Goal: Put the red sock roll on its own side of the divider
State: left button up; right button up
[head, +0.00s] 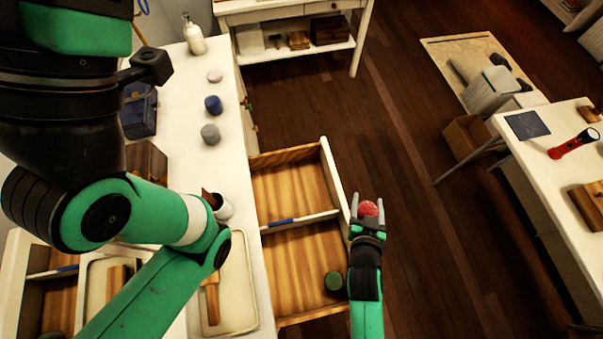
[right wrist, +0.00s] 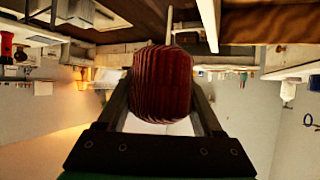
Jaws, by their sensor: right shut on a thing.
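The red sock roll (head: 369,208) is held between the fingers of my right gripper (head: 369,206), which is shut on it. In the right wrist view the ribbed red roll (right wrist: 162,84) fills the space between the two fingers. In the head view the gripper appears just right of the open drawer (head: 322,152). A thin blue and white divider (head: 300,220) splits the drawer into a far and a near compartment. A dark green roll (head: 334,281) lies in the near compartment; the far one looks empty. My left gripper is not clearly visible; my left arm covers the left side.
The white dresser top (head: 225,170) carries a blue roll (head: 213,104), a grey roll (head: 210,134), a pale disc (head: 215,76), a white bottle (head: 194,38) and a tray (head: 240,290). A white table (head: 545,165) stands at the right.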

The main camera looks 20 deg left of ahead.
jog(key=s+a+f+b, duration=0.1)
jog(key=s+a+f, duration=0.2)
jog(key=f, duration=0.1)
jog(key=s+a+f+b, duration=0.2)
jog(key=s+a+f, duration=0.1)
jog(key=f, duration=0.1)
jog(key=s+a+f+b, duration=0.2)
jog(key=s+a+f, duration=0.1)
jog(key=s+f, duration=0.1)
jog(key=shift+s+a+f, duration=0.1)
jog(key=shift+a+f, duration=0.15)
jog(key=shift+f, duration=0.25)
jog(key=shift+f, duration=0.1)
jog(key=shift+f+b, duration=0.55)
jog(key=shift+b, duration=0.25)
jog(key=o, duration=1.4)
jog(key=shift+c, duration=0.2)
